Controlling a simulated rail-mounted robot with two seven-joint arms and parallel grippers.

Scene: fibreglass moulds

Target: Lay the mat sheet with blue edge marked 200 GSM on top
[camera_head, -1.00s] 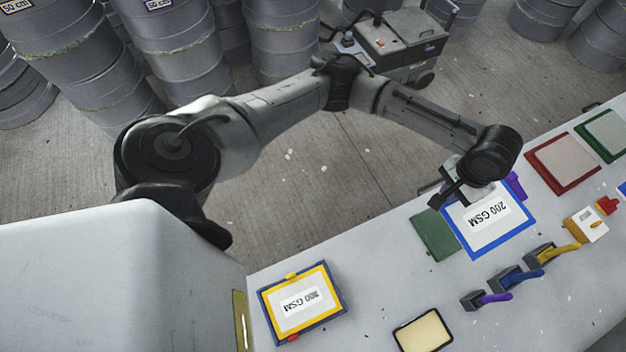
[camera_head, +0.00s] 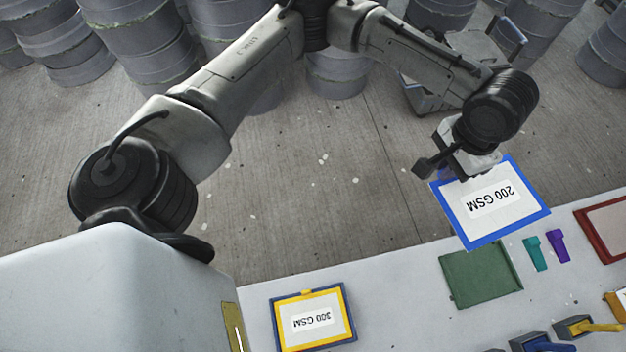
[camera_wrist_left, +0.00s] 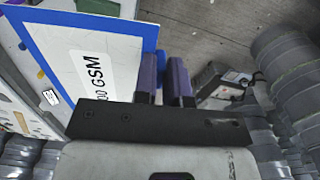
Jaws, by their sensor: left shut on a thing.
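The white mat sheet with the blue edge (camera_head: 513,232), labelled 200 GSM, hangs from my left gripper (camera_head: 463,174), held near its upper left edge and tilted, clear of the table. In the left wrist view the gripper (camera_wrist_left: 164,78) is shut on the sheet's edge, and the sheet (camera_wrist_left: 118,62) extends to the left. A yellow-edged sheet (camera_head: 340,306) labelled 300 GSM lies in a dark blue frame (camera_head: 348,297) on the table at lower centre, well left of the held sheet. My right gripper is out of view.
On the table are a green flat square (camera_head: 480,275), a teal piece (camera_head: 535,254), a purple piece (camera_head: 558,246), a red-edged sheet (camera_head: 590,235) and several handled tools, including a yellow-handled one (camera_head: 590,327). Grey drums (camera_head: 140,45) stand behind on the floor.

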